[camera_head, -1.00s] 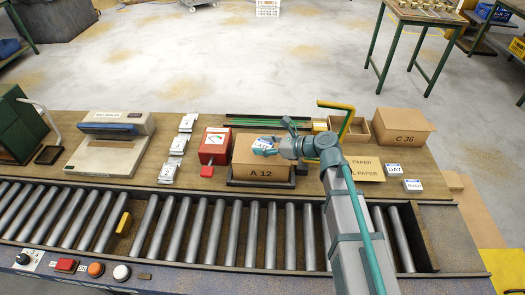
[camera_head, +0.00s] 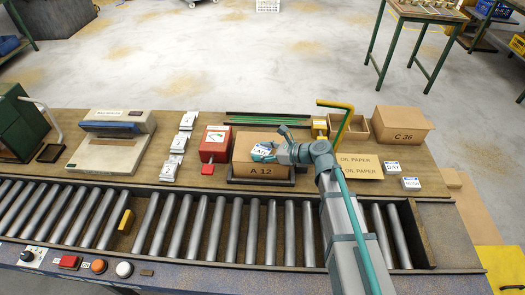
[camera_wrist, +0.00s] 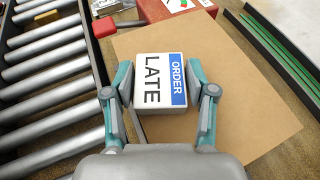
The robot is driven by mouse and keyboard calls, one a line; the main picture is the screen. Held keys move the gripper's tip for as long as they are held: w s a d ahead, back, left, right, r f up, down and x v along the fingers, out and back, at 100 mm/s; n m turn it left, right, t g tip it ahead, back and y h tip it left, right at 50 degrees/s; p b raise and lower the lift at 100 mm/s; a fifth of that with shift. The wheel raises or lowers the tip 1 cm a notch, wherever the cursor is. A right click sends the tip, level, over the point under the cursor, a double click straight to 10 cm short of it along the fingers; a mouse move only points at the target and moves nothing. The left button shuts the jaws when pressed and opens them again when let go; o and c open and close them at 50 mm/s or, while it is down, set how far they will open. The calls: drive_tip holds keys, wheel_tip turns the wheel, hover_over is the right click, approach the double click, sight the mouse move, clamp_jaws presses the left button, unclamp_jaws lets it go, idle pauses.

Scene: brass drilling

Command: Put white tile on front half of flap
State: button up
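The white tile (camera_wrist: 150,68), with a blue strip reading "ORDER" and the word "LATE", is between the two fingers of my gripper (camera_wrist: 160,88). The fingers appear closed on its sides. In the head view the tile (camera_head: 262,153) is over the top of the cardboard box marked A 12 (camera_head: 242,170). The box's brown top flap (camera_wrist: 235,95) spreads under the tile in the wrist view, with the tile over its roller-side part. I cannot tell whether the tile touches the flap. My gripper (camera_head: 275,151) hides part of the box top in the head view.
A red box (camera_head: 214,143) stands just left of the A 12 box. Green rods (camera_head: 265,117) lie behind it. The roller conveyor (camera_head: 205,230) runs in front. Brown oil paper (camera_head: 358,165), small DAY (camera_head: 392,167) and other label blocks, and box C 36 (camera_head: 402,123) are to the right.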

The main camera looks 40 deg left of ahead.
drive_tip(key=shift+o, duration=1)
drive_tip(key=shift+r, duration=0.15)
drive_tip(key=shift+d+r, duration=0.1)
drive_tip(key=shift+d, duration=0.05)
drive_tip(key=b+v, duration=0.3)
drive_tip(key=v, duration=0.8)
drive_tip(key=shift+d, duration=0.35)
drive_tip(key=shift+a+r, duration=0.1)
